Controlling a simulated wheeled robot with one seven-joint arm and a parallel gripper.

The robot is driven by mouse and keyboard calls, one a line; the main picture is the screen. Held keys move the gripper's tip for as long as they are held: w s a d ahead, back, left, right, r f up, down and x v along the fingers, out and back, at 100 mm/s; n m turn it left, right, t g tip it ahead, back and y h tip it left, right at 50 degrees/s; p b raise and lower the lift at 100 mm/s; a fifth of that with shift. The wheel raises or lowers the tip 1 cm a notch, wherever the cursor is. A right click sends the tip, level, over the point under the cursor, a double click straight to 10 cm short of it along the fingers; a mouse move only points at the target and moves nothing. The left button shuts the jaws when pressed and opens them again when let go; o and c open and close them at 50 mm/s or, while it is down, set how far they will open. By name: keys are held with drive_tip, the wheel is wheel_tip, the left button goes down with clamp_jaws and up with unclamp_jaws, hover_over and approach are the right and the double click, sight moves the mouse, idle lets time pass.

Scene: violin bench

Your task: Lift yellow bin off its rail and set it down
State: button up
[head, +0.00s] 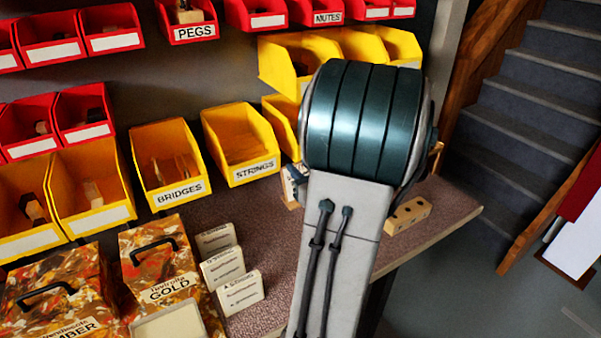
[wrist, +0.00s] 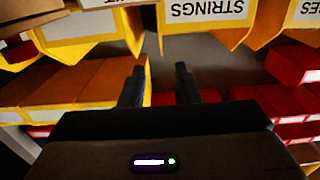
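Several yellow bins hang on the wall panel, and I cannot tell which one the task means. In the head view the STRINGS bin (head: 236,141) and the BRIDGES bin (head: 167,160) hang in the lower row. Another yellow bin (head: 280,118) beside STRINGS is partly hidden by my arm. An upper yellow group (head: 284,68) hangs behind my arm. In the wrist view, seen upside down, my gripper (wrist: 160,86) is open and empty. Its left finger overlaps the edge of a yellow bin (wrist: 128,62); contact is unclear. The STRINGS bin (wrist: 207,38) is at the top.
Red bins (head: 115,28) hang along the top and left; more (wrist: 289,103) are right in the wrist view. The bench (head: 453,203) carries string boxes (head: 240,291), rosin-coloured cases (head: 160,270) and a wooden block (head: 409,214). Stairs (head: 545,90) rise at right.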

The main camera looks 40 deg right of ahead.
sight(276, 144)
drive_tip(key=x, duration=1.3)
drive_tip(key=shift+w+d, duration=0.1)
drive_tip(key=shift+w, duration=0.2)
drive_tip(key=shift+r, duration=0.1)
clamp_jaws()
